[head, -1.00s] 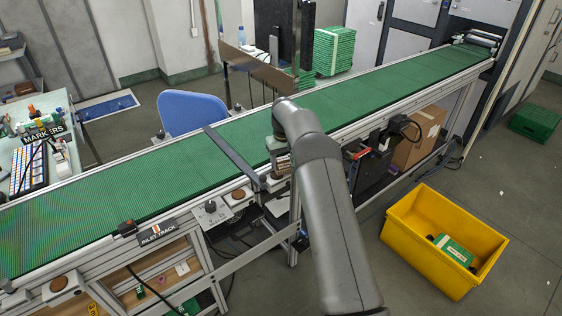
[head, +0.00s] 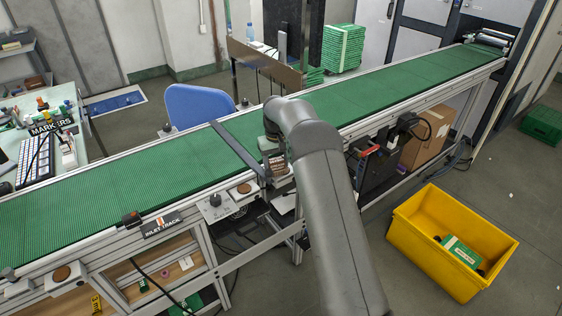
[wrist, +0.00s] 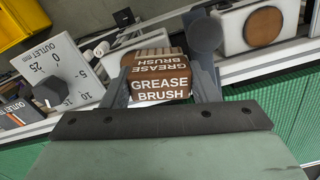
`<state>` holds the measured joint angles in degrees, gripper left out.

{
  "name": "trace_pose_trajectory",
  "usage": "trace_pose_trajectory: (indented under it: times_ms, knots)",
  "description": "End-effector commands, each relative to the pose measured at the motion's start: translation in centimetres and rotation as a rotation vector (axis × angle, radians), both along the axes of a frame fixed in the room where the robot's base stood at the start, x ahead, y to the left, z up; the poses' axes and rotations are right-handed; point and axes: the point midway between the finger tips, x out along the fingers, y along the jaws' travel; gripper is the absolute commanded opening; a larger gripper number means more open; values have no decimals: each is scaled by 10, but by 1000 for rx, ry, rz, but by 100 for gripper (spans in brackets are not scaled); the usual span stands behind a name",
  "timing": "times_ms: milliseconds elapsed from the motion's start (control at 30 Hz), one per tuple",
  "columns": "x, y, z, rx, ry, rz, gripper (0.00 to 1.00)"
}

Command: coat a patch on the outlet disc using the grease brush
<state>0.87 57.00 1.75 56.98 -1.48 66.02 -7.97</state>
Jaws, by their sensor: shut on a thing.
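The grease brush (wrist: 160,88) is a brown block with white GREASE BRUSH lettering. My gripper (wrist: 164,82) is shut on it, with a finger on each side. In the head view the brush (head: 276,162) shows at the belt's near edge, partly behind my arm; whether it touches anything below is unclear. A brown disc on a white block (wrist: 264,26) lies right of the brush in the wrist view; it seems to match the disc (head: 244,188) left of my gripper in the head view. No label shows it as the outlet disc. The OUTLET mm dial plate (wrist: 58,75) is left of the brush.
A dark bar (head: 238,147) crosses the green belt (head: 120,192) just left of my gripper. A dark round knob (wrist: 203,35) stands beside the brush. Another brown disc (head: 60,273) lies near the INLET TRACK label (head: 162,226). A yellow crate (head: 420,262) stands on the floor at right.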

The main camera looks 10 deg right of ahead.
Motion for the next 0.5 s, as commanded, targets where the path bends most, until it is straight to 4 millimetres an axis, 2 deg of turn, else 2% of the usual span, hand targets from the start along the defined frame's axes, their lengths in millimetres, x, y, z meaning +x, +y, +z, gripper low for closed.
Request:
trace_pose_trajectory:
  times_ms: [300,500]
  knots:
    - [-1,1,1,1,2,-1,36]
    - [0,1,17,0,0,-1,36]
